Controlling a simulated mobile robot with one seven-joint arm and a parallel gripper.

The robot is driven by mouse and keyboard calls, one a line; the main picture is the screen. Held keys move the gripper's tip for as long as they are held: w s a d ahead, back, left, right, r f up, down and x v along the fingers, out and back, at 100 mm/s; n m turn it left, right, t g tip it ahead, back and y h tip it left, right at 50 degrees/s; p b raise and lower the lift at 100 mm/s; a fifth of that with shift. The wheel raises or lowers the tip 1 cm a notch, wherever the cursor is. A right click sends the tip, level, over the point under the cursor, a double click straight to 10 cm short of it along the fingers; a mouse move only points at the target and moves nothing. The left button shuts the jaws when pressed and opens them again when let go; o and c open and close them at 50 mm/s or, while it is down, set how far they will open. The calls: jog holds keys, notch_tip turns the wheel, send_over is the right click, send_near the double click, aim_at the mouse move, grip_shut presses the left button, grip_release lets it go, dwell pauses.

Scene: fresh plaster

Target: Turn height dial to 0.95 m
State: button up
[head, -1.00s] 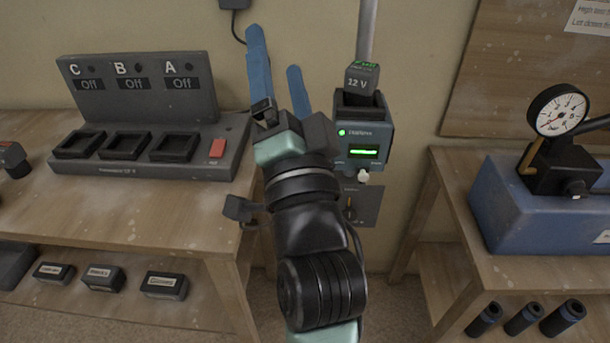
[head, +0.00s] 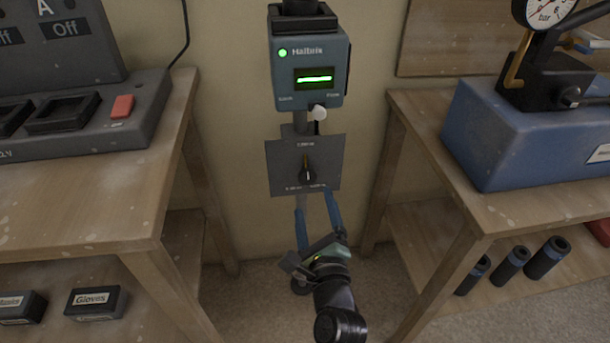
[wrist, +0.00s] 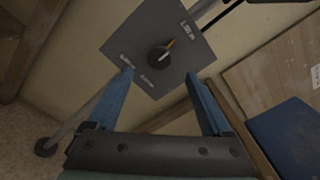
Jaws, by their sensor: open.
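The height dial (head: 308,174) is a small black knob with an orange pointer mark on a grey square plate (head: 279,160). Its pointer is up, towards the upper label, which looks like 1.200 m; the lower labels are too blurred to read surely. My gripper (head: 316,196) is open and empty, its two blue fingers just below the dial at the plate's lower edge. In the wrist view the dial (wrist: 158,58) lies beyond and between the blue fingertips (wrist: 160,73), apart from them. The plate (wrist: 183,32) shows there tilted.
Above the plate is a grey-blue device (head: 344,75) with a lit green display and a white knob (head: 319,113). A wooden bench (head: 160,180) stands left, and another (head: 425,125) right with a blue pump box (head: 475,135). Wall and floor between the benches are mostly free.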

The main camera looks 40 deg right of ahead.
aim_at(307, 179)
jog(key=b+x, duration=0.2)
jog(key=x, duration=0.7)
jog(key=shift+w+b, duration=0.2)
jog(key=shift+b, duration=0.15)
grip_shut()
